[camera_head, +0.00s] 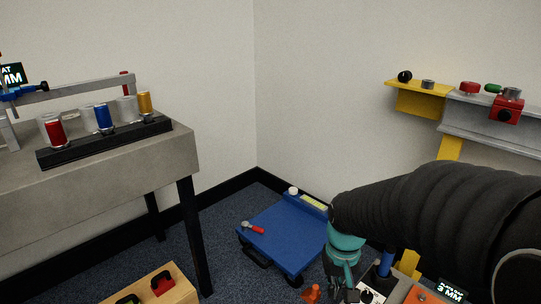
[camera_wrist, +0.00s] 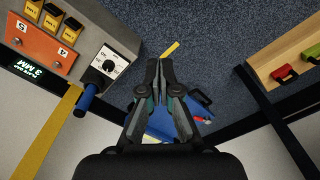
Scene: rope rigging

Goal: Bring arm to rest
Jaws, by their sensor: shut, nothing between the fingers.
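My arm, in a black ribbed sleeve, reaches in from the right of the head view. My gripper (camera_wrist: 160,72) shows in the wrist view with its two dark fingers together and nothing between them. It hangs over the dark blue carpet (camera_wrist: 200,40), apart from other things. In the head view the gripper is low beside the arm's teal joint, small and partly cut off by the bottom edge, so its fingertips are hard to make out.
A blue cart (camera_head: 285,235) with a red-handled tool (camera_head: 253,227) stands on the floor. A grey bench (camera_head: 100,170) with coloured spools is at left. A wooden box (camera_head: 155,284) is below it. A control panel (camera_wrist: 110,65) with a blue handle (camera_wrist: 84,103) lies beside the gripper.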

